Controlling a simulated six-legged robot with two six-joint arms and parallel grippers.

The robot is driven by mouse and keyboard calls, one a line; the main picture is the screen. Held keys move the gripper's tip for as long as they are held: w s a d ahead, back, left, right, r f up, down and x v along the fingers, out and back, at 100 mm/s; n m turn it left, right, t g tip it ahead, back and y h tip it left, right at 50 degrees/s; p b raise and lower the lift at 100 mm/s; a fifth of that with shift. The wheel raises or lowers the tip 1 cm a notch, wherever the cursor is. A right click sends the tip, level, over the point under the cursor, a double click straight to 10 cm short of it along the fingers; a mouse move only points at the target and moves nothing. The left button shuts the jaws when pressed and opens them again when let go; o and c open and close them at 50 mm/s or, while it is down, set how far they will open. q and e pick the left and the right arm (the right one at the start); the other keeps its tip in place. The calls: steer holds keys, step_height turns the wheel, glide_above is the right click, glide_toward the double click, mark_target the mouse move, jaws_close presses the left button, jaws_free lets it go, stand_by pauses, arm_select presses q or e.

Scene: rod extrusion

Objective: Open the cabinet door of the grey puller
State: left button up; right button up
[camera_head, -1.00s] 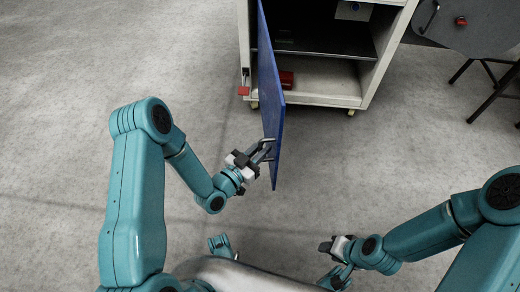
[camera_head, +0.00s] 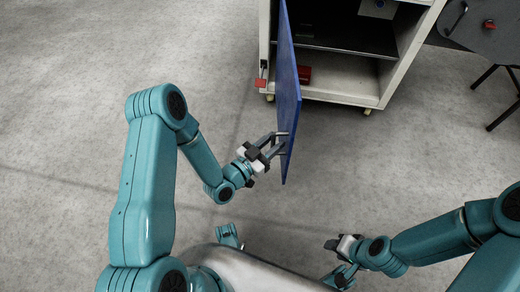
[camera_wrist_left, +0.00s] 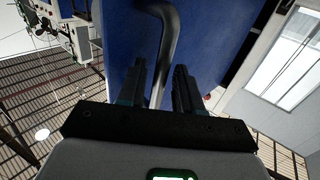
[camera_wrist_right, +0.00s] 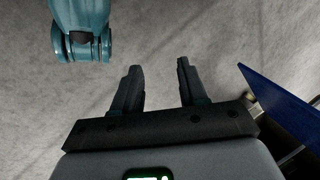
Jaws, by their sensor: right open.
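The blue cabinet door (camera_head: 289,100) stands swung out from the pale cabinet (camera_head: 385,85), seen nearly edge-on in the head view. The door's face (camera_wrist_left: 215,30) and its bent dark metal handle (camera_wrist_left: 160,40) fill the middle of the left wrist view. My left gripper (camera_head: 281,144) is at the door's near end, its fingers apart with the handle bar between them. Whether either finger touches the bar I cannot tell. My right gripper (camera_head: 328,245) is open and empty over the floor, away from the door. In the right wrist view its fingers (camera_wrist_right: 158,78) are spread.
The cabinet interior is open to view, with a dark shelf (camera_head: 340,38) and a red object (camera_head: 304,74) inside. A red latch piece (camera_head: 261,83) hangs at its left front edge. A dark table or chair (camera_head: 470,25) stands at upper right. The floor between the arms is clear.

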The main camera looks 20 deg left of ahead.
arm_select(q)
steer(key=p+v, duration=0.3)
steer(key=v, duration=1.2)
steer(key=shift+s, duration=0.4)
arm_select(e)
steer(key=shift+s+a+r+g, duration=0.15)
steer(key=shift+s+r, duration=0.25)
steer(key=shift+r, duration=0.4)
steer(key=shift+s+a+r+g, duration=0.15)
steer(key=shift+s+r, duration=0.2)
steer(key=shift+r, duration=0.4)
